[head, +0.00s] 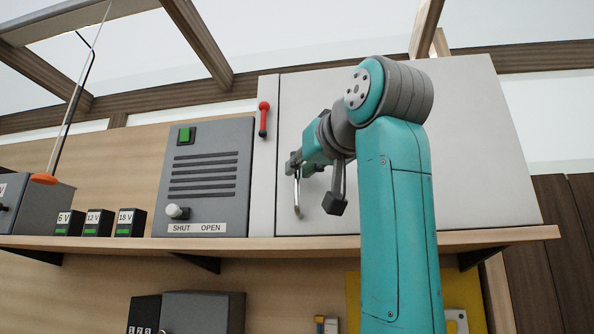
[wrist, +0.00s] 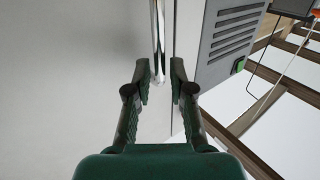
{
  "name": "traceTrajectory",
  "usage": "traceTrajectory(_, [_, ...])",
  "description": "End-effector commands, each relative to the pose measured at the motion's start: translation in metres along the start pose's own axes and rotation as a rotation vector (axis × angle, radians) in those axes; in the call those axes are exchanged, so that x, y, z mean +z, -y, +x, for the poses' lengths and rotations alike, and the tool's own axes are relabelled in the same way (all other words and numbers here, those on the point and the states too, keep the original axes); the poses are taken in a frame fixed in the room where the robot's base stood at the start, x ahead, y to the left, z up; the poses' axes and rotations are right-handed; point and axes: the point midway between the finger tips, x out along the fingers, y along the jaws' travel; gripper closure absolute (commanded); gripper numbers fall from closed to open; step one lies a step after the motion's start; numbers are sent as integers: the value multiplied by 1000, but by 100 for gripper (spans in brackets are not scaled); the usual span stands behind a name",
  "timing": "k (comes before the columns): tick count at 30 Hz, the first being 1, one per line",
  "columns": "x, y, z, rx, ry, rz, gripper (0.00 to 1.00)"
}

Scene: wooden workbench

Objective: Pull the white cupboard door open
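The white cupboard door (head: 470,150) stands on the shelf behind my arm and looks closed against its frame; it fills the left of the wrist view (wrist: 60,90). Its upright silver bar handle (head: 297,192) is near the door's left edge. In the wrist view the handle (wrist: 158,40) comes down from the top, between the fingertips of my gripper (wrist: 161,73). The gripper is open, with a gap on both sides of the bar. In the head view my gripper (head: 293,164) is at the handle's upper part, partly hidden by my wrist.
A red lever (head: 263,118) is on the strip left of the door. A grey vented box (head: 208,205) with a SHUT/OPEN label and knob stands further left, beside several small black voltage blocks (head: 98,224). The wooden shelf (head: 480,237) runs beneath. Ceiling beams cross above.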

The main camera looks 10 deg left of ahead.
Motion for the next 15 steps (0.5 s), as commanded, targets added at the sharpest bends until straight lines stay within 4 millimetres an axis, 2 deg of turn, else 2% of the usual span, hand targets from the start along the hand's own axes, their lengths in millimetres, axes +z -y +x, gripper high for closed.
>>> traceTrajectory(6, [0, 0, 20, 0, 1, 1, 78])
traceTrajectory(15, [0, 0, 23, 0, -1, 0, 78])
